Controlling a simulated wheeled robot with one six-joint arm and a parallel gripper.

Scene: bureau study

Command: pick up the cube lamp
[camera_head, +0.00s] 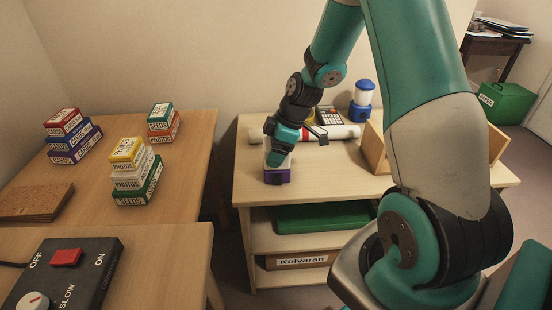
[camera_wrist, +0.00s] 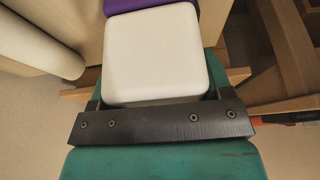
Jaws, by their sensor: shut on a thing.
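The cube lamp has a white cube top (camera_wrist: 155,50) and a purple base (camera_head: 277,177). In the head view it is at the front left of the low shelf unit's wooden top (camera_head: 345,185). My gripper (camera_head: 279,158) points down over it and is shut on the lamp, hiding part of its white top. In the wrist view the white cube sits between the fingers of my gripper (camera_wrist: 155,95), with the purple base beyond it. I cannot tell whether the base touches the wood.
A white roll (camera_head: 340,132), a calculator (camera_head: 329,117) and a blue lantern (camera_head: 362,98) are behind the lamp. A wooden holder (camera_head: 375,148) stands to the right.

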